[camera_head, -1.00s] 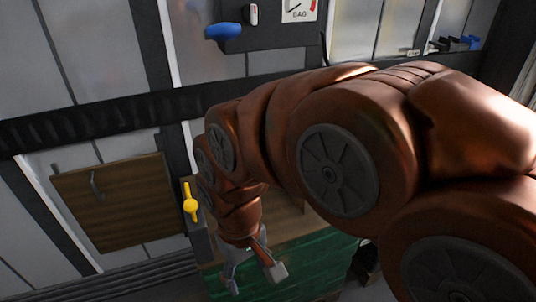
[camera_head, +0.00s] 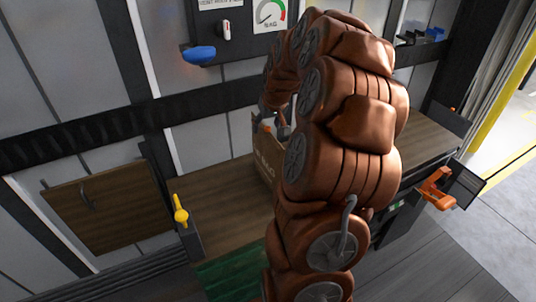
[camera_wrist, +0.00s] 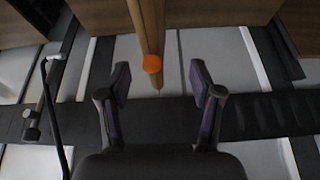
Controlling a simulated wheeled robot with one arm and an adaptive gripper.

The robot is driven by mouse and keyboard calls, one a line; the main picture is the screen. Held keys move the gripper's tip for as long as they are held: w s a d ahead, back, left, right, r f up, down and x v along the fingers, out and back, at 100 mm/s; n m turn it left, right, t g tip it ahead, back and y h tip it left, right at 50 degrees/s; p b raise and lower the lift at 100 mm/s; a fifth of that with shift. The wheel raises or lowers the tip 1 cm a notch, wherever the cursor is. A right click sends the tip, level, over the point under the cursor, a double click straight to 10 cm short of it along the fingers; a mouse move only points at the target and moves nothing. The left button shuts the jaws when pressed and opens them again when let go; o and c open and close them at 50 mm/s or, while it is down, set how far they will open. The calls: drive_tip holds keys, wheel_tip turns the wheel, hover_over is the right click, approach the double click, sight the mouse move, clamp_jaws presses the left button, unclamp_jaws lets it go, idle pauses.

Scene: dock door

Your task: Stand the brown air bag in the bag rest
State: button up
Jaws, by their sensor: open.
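The brown air bag (camera_head: 266,158) with pale lettering stands upright on the wooden bench in the head view, partly hidden behind my arm. In the wrist view I see a narrow brown edge, which looks like the bag (camera_wrist: 148,28), with a round orange piece (camera_wrist: 152,64) at its near end. My gripper (camera_wrist: 159,82) is open, its two fingers apart to either side of the line of that edge, with nothing clearly between the tips. In the head view my gripper (camera_head: 276,124) is at the bag's top, mostly covered by the arm. I cannot make out the bag rest.
The wooden bench (camera_head: 215,195) is clear left of the bag and continues right of my arm. A yellow handle (camera_head: 180,212) stands at its left end. A blue part (camera_head: 198,54) and a gauge (camera_head: 270,14) are above. An orange tool (camera_head: 437,188) is at right.

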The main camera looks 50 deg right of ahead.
sight(268, 158)
drive_tip(key=shift+d+f+n+p, duration=0.3)
drive_tip(key=shift+d+f+p, duration=0.15)
drive_tip(key=shift+d, duration=0.2)
drive_tip(key=shift+s+a+f+p+x, duration=0.15)
drive_tip(key=shift+p+x, duration=0.5)
drive_tip(key=shift+x, duration=0.6)
drive_tip(key=shift+s+p+x, duration=0.15)
drive_tip(key=shift+p+x, duration=0.45)
drive_tip(key=shift+x, duration=0.65)
drive_tip(key=shift+s+a+f+p+x, duration=0.1)
drive_tip(key=shift+p+x, duration=0.55)
drive_tip(key=shift+x, duration=0.6)
clamp_jaws()
